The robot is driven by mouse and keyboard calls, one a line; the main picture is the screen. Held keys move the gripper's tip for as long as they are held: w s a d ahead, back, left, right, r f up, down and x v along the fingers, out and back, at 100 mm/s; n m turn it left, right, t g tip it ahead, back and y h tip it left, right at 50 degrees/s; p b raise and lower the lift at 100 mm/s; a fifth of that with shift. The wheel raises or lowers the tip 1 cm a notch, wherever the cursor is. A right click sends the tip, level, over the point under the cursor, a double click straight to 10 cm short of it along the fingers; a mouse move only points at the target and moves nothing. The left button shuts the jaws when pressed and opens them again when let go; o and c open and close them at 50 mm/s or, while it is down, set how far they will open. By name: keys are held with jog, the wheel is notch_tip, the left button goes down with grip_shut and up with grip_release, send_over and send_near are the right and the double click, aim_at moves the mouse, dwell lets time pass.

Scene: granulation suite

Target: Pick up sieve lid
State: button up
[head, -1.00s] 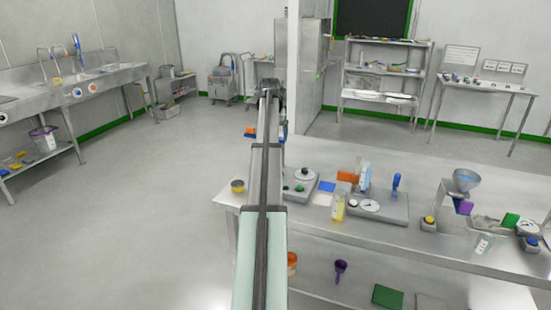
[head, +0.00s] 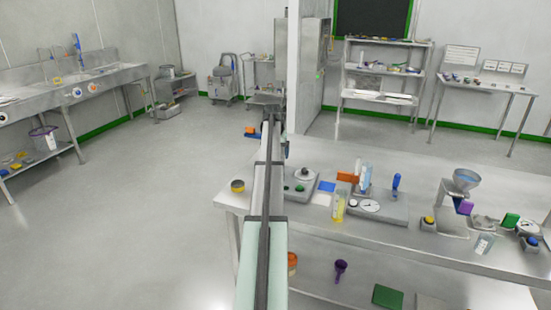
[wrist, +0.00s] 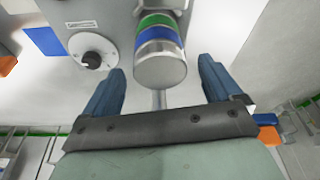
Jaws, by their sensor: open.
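In the wrist view, a round grey cap (wrist: 160,73), apparently the sieve lid, tops a cylindrical stack with blue and green bands (wrist: 158,32). The stack is beside a grey unit with a dark knob (wrist: 92,60). My gripper (wrist: 162,68) is open, with one blue finger to the left of the cap and one to the right. I see gaps on both sides, and nothing is held. In the head view my arm reaches away and hides the fingers; I cannot make out the lid there.
A blue panel (wrist: 43,40) lies left of the knob in the wrist view. In the head view, a steel bench (head: 450,250) on the right carries several devices, including a hopper (head: 466,180). The floor (head: 130,220) left of my arm is clear.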

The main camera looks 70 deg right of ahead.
jog(key=c, duration=1.2)
